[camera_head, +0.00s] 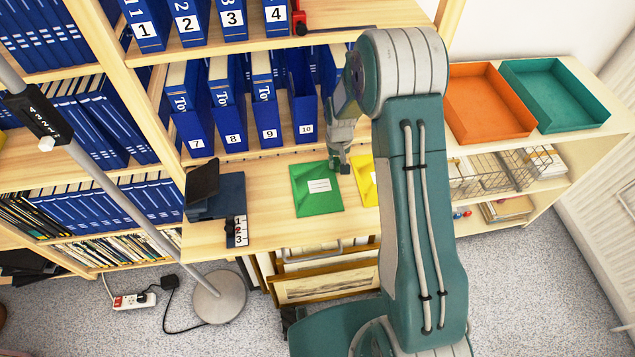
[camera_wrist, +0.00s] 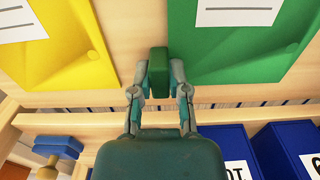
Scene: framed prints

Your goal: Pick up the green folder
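The green folder (camera_head: 317,190) lies flat on the wooden shelf top, with a white label; part of it also shows at the upper right of the wrist view (camera_wrist: 215,52). My gripper (camera_head: 339,162) is close to the folder's upper right corner in the head view, near the gap between it and the yellow folder (camera_head: 366,180). In the wrist view my gripper's two fingers (camera_wrist: 159,75) stand either side of a small dark green block (camera_wrist: 158,72). I cannot tell whether that block is held or part of the gripper. Contact with the folder is not visible.
Numbered blue binders (camera_head: 265,110) stand in the shelves behind. An orange tray (camera_head: 490,105) and a teal tray (camera_head: 553,95) sit at right. A lamp pole (camera_head: 110,185) crosses the left side.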

